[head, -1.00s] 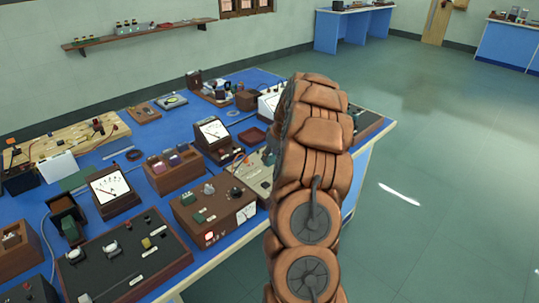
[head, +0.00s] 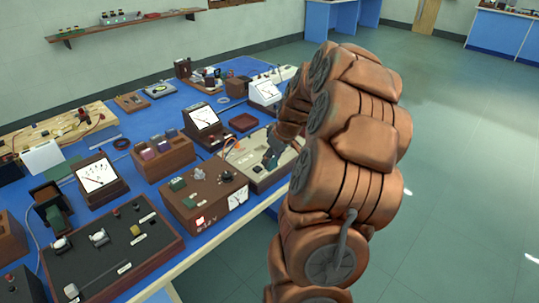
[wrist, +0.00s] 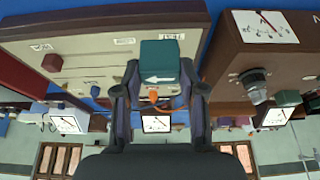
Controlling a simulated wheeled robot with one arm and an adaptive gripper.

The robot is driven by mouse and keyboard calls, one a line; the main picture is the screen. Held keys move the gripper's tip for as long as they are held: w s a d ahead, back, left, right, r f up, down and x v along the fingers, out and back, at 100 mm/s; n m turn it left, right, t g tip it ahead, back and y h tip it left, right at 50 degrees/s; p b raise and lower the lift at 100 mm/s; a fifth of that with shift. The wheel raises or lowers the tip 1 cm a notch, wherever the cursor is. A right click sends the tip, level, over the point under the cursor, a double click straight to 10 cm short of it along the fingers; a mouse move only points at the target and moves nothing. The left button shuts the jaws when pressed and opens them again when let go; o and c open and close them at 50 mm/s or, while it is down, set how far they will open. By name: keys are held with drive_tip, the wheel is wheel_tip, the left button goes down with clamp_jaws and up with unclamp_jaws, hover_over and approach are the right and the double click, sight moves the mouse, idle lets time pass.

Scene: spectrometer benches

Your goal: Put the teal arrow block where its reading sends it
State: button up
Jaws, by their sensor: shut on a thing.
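The teal arrow block (wrist: 159,62) shows in the wrist view with a white arrow pointing left. My gripper (wrist: 158,72) is shut on it, one finger on each side. In the head view my gripper (head: 271,157) is over the beige-panelled instrument (head: 248,183), partly hidden by my arm. That instrument's panel (wrist: 78,67) is behind the block in the wrist view, with small white labels. I cannot tell whether the block touches the panel.
A black-topped panel (head: 112,262) is at the front left. A wooden rack of blocks (head: 164,156) and dial meters (head: 99,178) (head: 206,123) crowd the blue bench. An orange cable (wrist: 180,105) runs close behind my fingers. Open floor lies right of the bench.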

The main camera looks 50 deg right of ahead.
sight(273, 160)
drive_tip(key=shift+s+a+r, duration=0.2)
drive_tip(key=shift+s, duration=0.15)
drive_tip(key=shift+r+b, duration=0.45)
drive_tip(key=shift+r, duration=0.8)
drive_tip(key=shift+a, duration=0.15)
